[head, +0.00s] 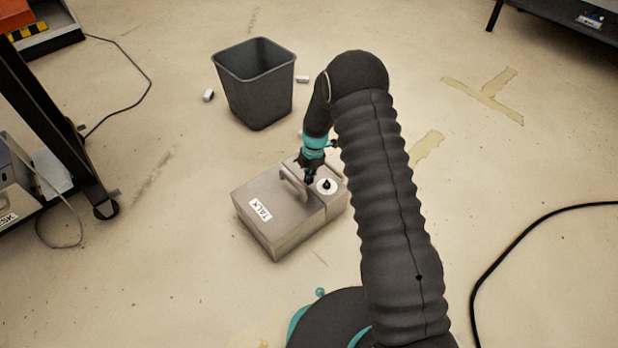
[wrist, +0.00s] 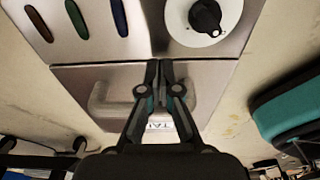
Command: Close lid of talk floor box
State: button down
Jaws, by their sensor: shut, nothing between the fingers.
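The talk floor box (head: 283,236) is a grey metal case on the floor, with a white TALK label (head: 260,210). Its lid (head: 250,193) looks flat, roughly level with the panel beside it. A raised handle (head: 292,184) stands on the lid and also shows in the wrist view (wrist: 101,100). The panel carries a black knob (head: 326,186) on a white disc and several coloured slots (wrist: 78,18). My gripper (wrist: 158,64) is shut and empty, over the lid beside the handle, its tips near the lid-panel seam. It partly hides the label. I cannot tell if it touches.
A dark grey bin (head: 256,90) stands behind the box, with small white pieces (head: 208,95) near it. A wheeled rack (head: 50,120) is at the left. A black cable (head: 510,250) curves across the floor at the right. Floor around the box is mostly clear.

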notch_tip(320, 180, up, 5)
jog(key=shift+f+p, duration=0.1)
jog(key=shift+p, duration=0.65)
jog(key=w+d+r, duration=0.1)
jog(key=w+d, duration=0.4)
jog(key=d, duration=0.3)
jog(key=shift+w+r, duration=0.3)
jog(key=shift+w, duration=0.1)
